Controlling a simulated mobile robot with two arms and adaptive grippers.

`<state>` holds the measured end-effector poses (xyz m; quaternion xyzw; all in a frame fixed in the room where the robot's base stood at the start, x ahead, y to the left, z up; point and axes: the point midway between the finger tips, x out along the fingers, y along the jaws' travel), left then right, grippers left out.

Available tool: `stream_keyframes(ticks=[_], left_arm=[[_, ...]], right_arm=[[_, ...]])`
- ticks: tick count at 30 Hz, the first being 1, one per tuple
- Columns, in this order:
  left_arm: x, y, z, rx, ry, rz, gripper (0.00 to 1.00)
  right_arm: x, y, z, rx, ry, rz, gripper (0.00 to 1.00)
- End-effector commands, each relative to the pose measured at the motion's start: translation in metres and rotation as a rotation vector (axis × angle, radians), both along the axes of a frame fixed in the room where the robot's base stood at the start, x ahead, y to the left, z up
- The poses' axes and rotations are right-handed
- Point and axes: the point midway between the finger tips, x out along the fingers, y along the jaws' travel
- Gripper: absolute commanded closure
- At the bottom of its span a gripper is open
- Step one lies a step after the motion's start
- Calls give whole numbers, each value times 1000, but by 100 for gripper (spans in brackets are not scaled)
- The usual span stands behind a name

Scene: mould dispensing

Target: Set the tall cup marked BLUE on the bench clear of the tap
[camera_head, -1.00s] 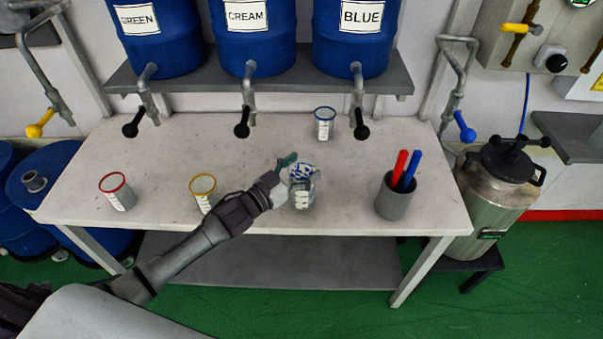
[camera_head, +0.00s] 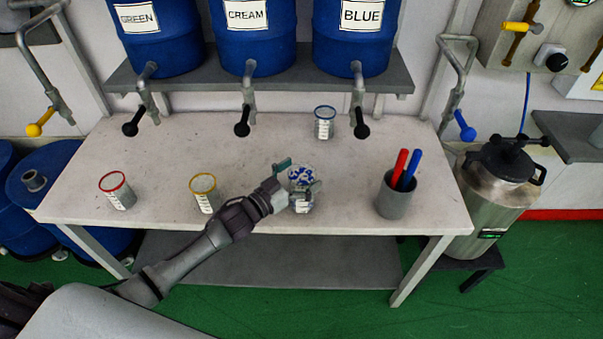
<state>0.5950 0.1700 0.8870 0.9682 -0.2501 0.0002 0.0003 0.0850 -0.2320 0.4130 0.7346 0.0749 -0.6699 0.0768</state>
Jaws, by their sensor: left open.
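A clear cup with blue-and-white speckled top or contents (camera_head: 302,205) stands upright near the bench's front edge, well forward of the taps. My left gripper (camera_head: 299,178) is open, with one finger at the cup's upper left and the other at its right; whether they touch it I cannot tell. A blue-rimmed clear cup (camera_head: 324,125) stands at the back of the bench, just left of the black-handled tap (camera_head: 359,98) under the drum labelled BLUE (camera_head: 350,50). Lettering on both cups is too small to read. My right gripper is not in view.
On the white bench (camera_head: 255,150) stand a red-rimmed cup (camera_head: 117,191), a yellow-rimmed cup (camera_head: 204,193) and a grey holder (camera_head: 395,203) with red and blue sticks. GREEN and CREAM drums sit above. The bench between the front cups and the taps is mostly clear.

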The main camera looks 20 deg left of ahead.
Motion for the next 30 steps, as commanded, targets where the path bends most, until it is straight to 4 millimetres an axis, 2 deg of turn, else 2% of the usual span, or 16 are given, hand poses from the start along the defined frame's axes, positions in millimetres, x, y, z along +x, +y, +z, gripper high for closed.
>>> stream_keyframes(ticks=[5, 8, 15, 21, 30], left_arm=[[-5, 3, 1, 1, 3, 0, 1], [-19, 11, 0, 3, 3, 0, 1], [-65, 36, -1, 2, 4, 0, 1], [-94, 52, 0, 1, 3, 0, 1], [-105, 59, 3, 1, 0, 0, 1]], right_arm=[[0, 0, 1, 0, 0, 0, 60], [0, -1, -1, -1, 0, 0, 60], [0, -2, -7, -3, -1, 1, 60], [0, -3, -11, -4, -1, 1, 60], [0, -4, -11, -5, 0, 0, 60]])
